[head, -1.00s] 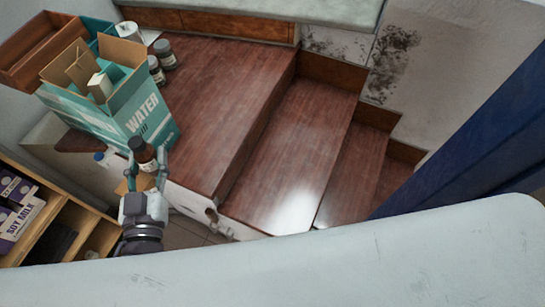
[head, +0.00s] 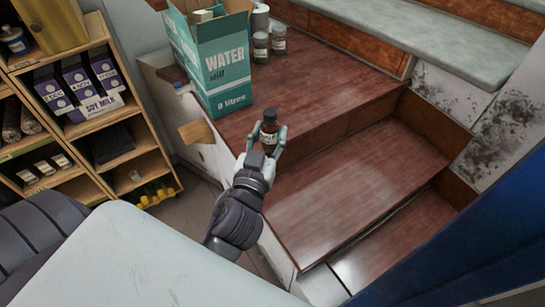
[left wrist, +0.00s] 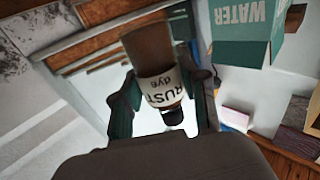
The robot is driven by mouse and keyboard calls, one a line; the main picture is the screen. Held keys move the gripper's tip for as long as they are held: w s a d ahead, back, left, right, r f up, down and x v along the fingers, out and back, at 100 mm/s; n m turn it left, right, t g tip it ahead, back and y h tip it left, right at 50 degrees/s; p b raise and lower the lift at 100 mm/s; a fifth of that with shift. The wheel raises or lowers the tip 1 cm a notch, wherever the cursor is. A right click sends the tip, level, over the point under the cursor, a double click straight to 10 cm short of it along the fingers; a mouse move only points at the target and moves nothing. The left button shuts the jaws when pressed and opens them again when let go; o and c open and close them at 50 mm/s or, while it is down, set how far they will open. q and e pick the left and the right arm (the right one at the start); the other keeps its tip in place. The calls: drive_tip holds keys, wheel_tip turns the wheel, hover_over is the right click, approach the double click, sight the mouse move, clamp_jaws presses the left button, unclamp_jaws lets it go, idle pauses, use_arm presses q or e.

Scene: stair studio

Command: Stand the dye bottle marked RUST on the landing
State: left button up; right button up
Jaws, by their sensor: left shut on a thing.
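The RUST dye bottle (head: 269,130), brown with a dark cap and pale label, is in my left gripper (head: 266,146). In the left wrist view the label of the bottle (left wrist: 160,84) reads RUST dye upside down, as does the box lettering. The fingers close on it from both sides. In the head view it looks about upright, cap up, at the near edge of the landing (head: 335,95), the reddish-brown wooden platform. I cannot tell whether its base touches the wood. My right gripper is not in view.
A teal WATER box (head: 222,75) stands on the landing, left of the bottle. Lower wooden steps (head: 350,180) descend to the right. A shelf (head: 80,110) with soy milk cartons is at left. The landing's middle is clear.

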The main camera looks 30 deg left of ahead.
sight(271, 136)
use_arm(q)
drive_tip(key=w+f+b, duration=0.2)
drive_tip(key=f, duration=0.1)
drive_tip(key=shift+w+a+y, duration=0.15)
drive_tip(key=shift+a+y, duration=0.15)
drive_tip(key=shift+a, duration=0.1)
drive_tip(key=w+a+f, duration=0.2)
drive_tip(key=w, duration=0.1)
drive_tip(key=w+a+f, duration=0.1)
drive_tip(key=w+f, duration=0.1)
drive_tip(key=w, duration=0.1)
drive_tip(key=w+a+f, duration=0.2)
drive_tip(key=w, duration=0.1)
drive_tip(key=shift+w+a+f, duration=0.3)
drive_tip(key=shift+w, duration=0.1)
drive_tip(key=shift+w+a+f+b, duration=0.1)
drive_tip(key=shift+w+f+b, duration=0.05)
drive_tip(key=shift+f+b, duration=0.8)
drive_tip(key=shift+f, duration=1.15)
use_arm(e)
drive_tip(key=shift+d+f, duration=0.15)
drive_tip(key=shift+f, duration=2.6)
use_arm(q)
drive_tip(key=shift+f, duration=0.15)
drive_tip(key=o, duration=1.3)
drive_tip(key=shift+c, duration=0.2)
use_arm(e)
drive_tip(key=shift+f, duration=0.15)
